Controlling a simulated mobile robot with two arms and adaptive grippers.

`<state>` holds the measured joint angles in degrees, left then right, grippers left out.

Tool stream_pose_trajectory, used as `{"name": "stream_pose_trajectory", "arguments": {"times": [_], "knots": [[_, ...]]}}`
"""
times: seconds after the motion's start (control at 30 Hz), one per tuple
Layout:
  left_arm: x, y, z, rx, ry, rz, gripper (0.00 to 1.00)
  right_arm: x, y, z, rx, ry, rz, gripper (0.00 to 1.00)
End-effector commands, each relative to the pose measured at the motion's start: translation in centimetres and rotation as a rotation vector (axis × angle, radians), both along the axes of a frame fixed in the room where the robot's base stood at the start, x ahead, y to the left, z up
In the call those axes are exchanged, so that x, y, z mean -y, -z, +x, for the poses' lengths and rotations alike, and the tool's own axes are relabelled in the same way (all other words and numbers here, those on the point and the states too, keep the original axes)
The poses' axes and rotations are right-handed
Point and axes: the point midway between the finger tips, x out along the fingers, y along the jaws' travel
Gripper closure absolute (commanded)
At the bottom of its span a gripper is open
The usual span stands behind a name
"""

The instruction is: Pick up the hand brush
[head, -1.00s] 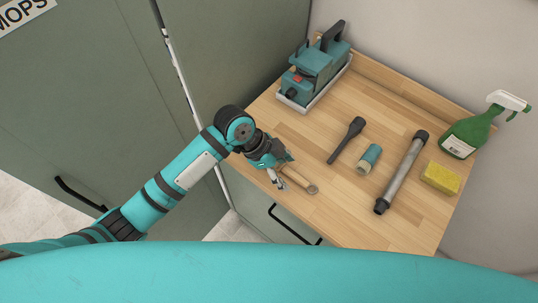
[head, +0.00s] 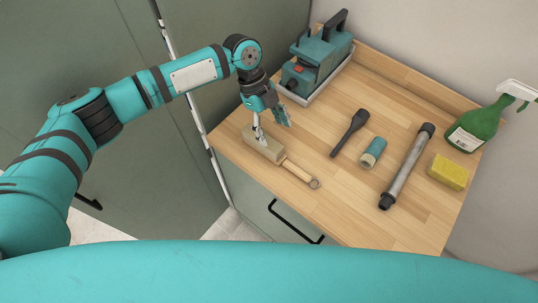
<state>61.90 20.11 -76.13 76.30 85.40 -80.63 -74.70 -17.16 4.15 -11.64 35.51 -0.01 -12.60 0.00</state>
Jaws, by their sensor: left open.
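The hand brush (head: 297,170) lies on the wooden worktop near its front left edge, with a beige block head at the left and a wooden handle running to a ring end at lower right. My left gripper (head: 272,125) is open over the block end of the brush, fingers pointing down. One finger overlaps the block in the picture; I cannot tell whether it touches. The handle is in clear view. My right gripper is not in view.
On the worktop (head: 350,225) are a teal machine (head: 318,60), a dark nozzle (head: 349,133), a teal-and-tan cylinder (head: 373,152), a grey tube (head: 407,167), a yellow sponge (head: 448,172) and a green spray bottle (head: 475,128). Green cabinet doors stand at the left.

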Motion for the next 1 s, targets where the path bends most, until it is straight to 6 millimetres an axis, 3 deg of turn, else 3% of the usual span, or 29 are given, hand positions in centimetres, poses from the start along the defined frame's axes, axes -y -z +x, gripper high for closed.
{"name": "stream_pose_trajectory", "arguments": {"times": [0.03, 0.1, 0.37, 0.63, 1.0], "knots": [[0.4, 1.6, -0.3, 0.001, 0.002, 0.0, 0.35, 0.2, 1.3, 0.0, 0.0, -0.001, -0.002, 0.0], [0.7, 2.6, -0.5, 0.001, 0.002, 0.0, 0.35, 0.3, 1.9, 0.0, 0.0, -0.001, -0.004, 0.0], [1.4, 4.1, -1.1, 0.001, 0.001, -0.001, 0.35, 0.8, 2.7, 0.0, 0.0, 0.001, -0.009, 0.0], [2.0, 7.9, -2.4, 0.001, 0.001, 0.001, 0.35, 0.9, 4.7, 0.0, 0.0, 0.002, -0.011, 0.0], [2.4, 8.7, -2.7, 0.001, 0.0, -0.001, 0.35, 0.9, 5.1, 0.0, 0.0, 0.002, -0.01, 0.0]]}}
